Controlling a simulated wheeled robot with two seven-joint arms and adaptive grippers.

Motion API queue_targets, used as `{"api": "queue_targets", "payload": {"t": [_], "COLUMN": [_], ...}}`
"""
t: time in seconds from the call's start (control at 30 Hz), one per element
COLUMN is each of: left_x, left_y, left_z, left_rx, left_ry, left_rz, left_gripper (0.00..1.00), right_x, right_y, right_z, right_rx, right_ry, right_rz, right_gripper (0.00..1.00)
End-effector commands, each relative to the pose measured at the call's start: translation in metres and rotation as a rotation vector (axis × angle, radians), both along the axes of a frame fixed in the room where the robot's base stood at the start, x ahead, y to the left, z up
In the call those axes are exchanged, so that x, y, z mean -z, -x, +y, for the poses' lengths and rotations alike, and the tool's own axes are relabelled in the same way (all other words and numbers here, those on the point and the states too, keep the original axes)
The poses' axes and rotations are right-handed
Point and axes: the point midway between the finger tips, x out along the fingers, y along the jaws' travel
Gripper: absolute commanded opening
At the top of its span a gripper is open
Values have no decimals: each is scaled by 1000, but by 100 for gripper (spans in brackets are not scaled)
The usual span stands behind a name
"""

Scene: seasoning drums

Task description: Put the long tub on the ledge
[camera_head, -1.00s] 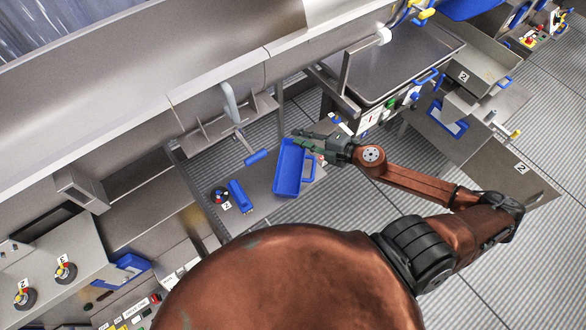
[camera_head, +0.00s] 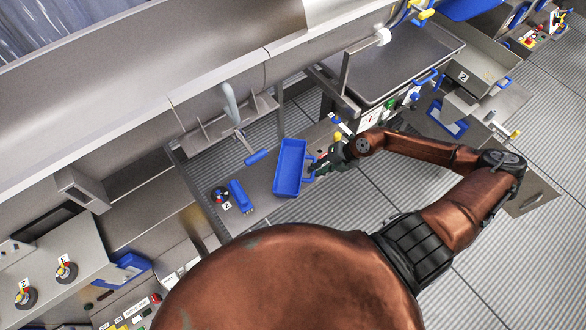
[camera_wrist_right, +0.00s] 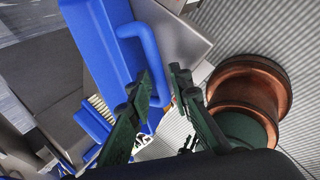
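The long tub (camera_head: 289,170) is a blue open box with a loop handle on its right side in the head view. It rests on a low grey ledge-like shelf (camera_head: 262,203). In the right wrist view the tub (camera_wrist_right: 100,42) fills the upper left, with its handle (camera_wrist_right: 152,52) beside the fingers. My right gripper (camera_head: 320,165) is at the handle side of the tub. In the wrist view its dark green fingers (camera_wrist_right: 163,78) are apart, with part of the handle between them. I cannot tell whether they touch it. My left gripper is not in view.
A large grey tray (camera_head: 405,60) stands at the back right. Ribbed floor (camera_head: 350,215) is open at the right.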

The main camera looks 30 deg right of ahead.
Motion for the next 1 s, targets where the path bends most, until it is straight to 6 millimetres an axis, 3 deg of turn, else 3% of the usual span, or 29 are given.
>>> {"api": "queue_targets", "payload": {"t": [0.2, 0.4, 0.7, 1.0], "left_x": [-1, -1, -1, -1], "left_y": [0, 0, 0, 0], "left_z": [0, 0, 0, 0], "left_rx": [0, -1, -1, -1], "left_ry": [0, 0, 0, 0], "left_rz": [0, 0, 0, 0], "left_gripper": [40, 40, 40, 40], "right_x": [17, 18, 18, 18], "right_y": [-8, -8, -8, -8], "right_z": [10, 10, 10, 10], "right_rx": [0, 0, 0, 0], "right_ry": [-2, -1, -1, -1], "right_rz": [-1, -1, -1, -1], "right_gripper": [19, 19, 0, 0]}}
